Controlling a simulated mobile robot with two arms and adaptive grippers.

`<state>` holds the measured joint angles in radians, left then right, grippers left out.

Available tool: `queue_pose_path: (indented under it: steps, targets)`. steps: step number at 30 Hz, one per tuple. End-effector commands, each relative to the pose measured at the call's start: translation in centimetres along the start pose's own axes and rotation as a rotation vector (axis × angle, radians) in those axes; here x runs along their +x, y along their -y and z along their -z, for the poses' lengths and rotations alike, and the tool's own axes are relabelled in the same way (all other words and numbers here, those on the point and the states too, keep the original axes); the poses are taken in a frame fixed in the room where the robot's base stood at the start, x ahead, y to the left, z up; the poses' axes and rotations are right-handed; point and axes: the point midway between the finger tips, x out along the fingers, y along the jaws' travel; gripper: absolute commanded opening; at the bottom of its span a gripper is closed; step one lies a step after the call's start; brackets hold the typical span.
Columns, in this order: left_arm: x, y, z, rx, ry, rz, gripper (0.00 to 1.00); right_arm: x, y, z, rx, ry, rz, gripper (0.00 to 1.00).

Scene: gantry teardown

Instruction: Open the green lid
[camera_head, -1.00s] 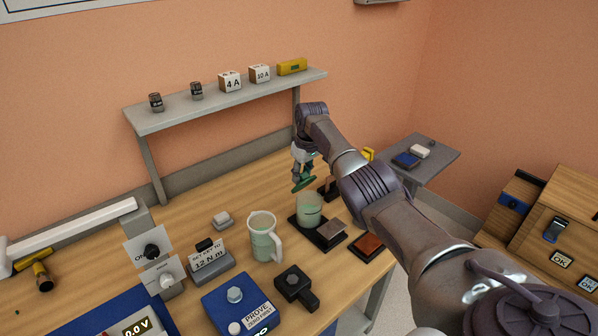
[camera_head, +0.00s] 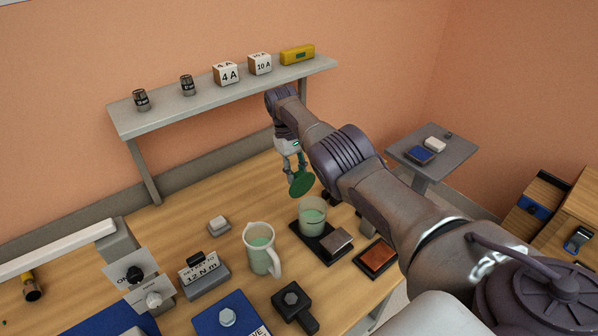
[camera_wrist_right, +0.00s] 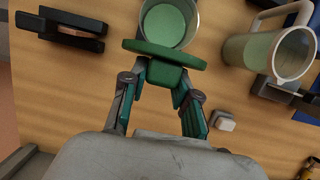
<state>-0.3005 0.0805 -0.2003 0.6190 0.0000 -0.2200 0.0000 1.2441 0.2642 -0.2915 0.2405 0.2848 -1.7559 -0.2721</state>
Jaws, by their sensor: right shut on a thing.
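The green lid (camera_head: 302,184) is a round disc, tilted steeply, above and to the left of the clear cup (camera_head: 312,220) in the head view. It is apart from the cup. The cup stands upright on a black base and holds pale green contents. My right gripper (camera_head: 293,168) is shut on the lid. In the right wrist view the fingers (camera_wrist_right: 163,85) close on the knob of the lid (camera_wrist_right: 165,52), and the open cup (camera_wrist_right: 170,20) shows just beyond it. My left gripper is not in view.
A pitcher (camera_head: 260,251) of green liquid stands left of the cup. A small white-topped block (camera_head: 218,225) and a black clamp-like part (camera_head: 294,303) are nearby. The shelf (camera_head: 215,95) runs behind. Bare wood (camera_head: 190,215) lies left of the lid.

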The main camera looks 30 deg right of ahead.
Motion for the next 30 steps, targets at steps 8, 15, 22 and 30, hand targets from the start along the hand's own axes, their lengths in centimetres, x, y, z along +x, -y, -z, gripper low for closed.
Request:
queue_pose_path:
  steps: [8, 15, 22, 30]
  targets:
    - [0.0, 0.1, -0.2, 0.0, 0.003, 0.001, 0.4, 0.2, 0.0, 0.0, 0.0, 0.003, 0.0, 0.0]
    - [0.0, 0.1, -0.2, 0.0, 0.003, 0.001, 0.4, 0.1, 0.0, 0.0, 0.0, 0.002, 0.001, 0.56]
    - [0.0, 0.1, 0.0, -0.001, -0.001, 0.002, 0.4, 0.0, 0.0, 0.0, 0.0, 0.001, 0.001, 0.56]
    - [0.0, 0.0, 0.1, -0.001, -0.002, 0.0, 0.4, -2.3, -0.1, -0.7, 0.0, -0.003, -0.001, 0.56]
